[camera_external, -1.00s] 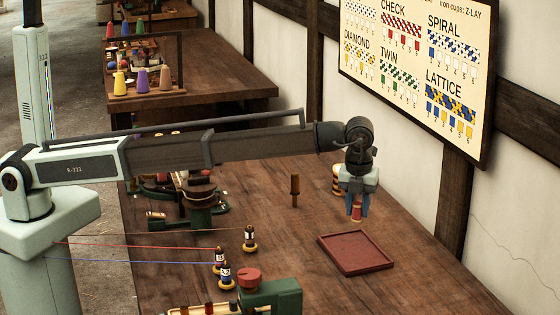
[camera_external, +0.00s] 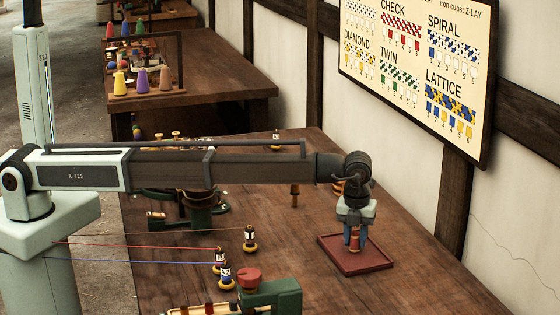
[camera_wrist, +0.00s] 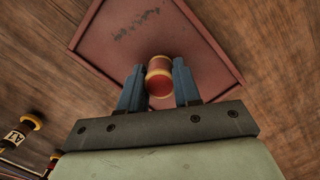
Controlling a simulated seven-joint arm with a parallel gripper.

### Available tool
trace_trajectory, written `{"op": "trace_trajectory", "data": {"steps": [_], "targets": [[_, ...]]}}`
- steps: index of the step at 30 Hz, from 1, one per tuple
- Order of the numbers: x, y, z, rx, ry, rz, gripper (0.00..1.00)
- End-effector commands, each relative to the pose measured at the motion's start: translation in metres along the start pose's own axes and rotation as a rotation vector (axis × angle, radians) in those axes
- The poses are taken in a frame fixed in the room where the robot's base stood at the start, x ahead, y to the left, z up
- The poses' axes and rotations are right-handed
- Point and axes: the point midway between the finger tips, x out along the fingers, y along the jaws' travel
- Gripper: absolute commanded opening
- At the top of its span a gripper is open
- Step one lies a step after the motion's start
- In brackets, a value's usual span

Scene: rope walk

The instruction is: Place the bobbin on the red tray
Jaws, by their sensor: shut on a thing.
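The bobbin (camera_external: 354,242) is red with pale yellow-tan rims. My gripper (camera_external: 355,240) is shut on it, one blue finger on each side. In the wrist view the bobbin (camera_wrist: 159,78) sits between the two fingertips (camera_wrist: 159,85), over the tray. The red tray (camera_external: 375,267) is a shallow square with a low rim, flat on the wooden table. It also shows in the wrist view (camera_wrist: 125,35), with dark marks on its floor. I cannot tell whether the bobbin's lower end touches the tray floor.
A small dark bobbin with a white label (camera_external: 250,239) stands left of the tray, with two more labelled ones (camera_external: 227,275) nearer the front. Red and blue threads run left from there. A green machine with a red knob (camera_external: 272,290) is at the front. A wooden peg (camera_external: 294,195) stands behind.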

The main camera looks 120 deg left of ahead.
Motion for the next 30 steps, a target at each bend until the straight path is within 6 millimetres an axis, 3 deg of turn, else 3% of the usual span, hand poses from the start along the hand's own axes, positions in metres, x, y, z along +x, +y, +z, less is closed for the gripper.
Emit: {"op": "trace_trajectory", "data": {"steps": [4, 5, 12, 23, 30], "targets": [[0.003, 0.0, 0.0, 0.0, 0.0, 0.0, 0.04], [0.003, 0.0, 0.0, 0.0, 0.0, 0.0, 0.34], [0.003, 0.0, 0.0, 0.0, 0.0, 0.0, 0.57], [-0.003, 0.0, 0.0, 0.0, 0.0, -0.001, 0.58], [-0.039, -0.001, 0.0, 0.0, 0.0, -0.002, 0.58]]}}
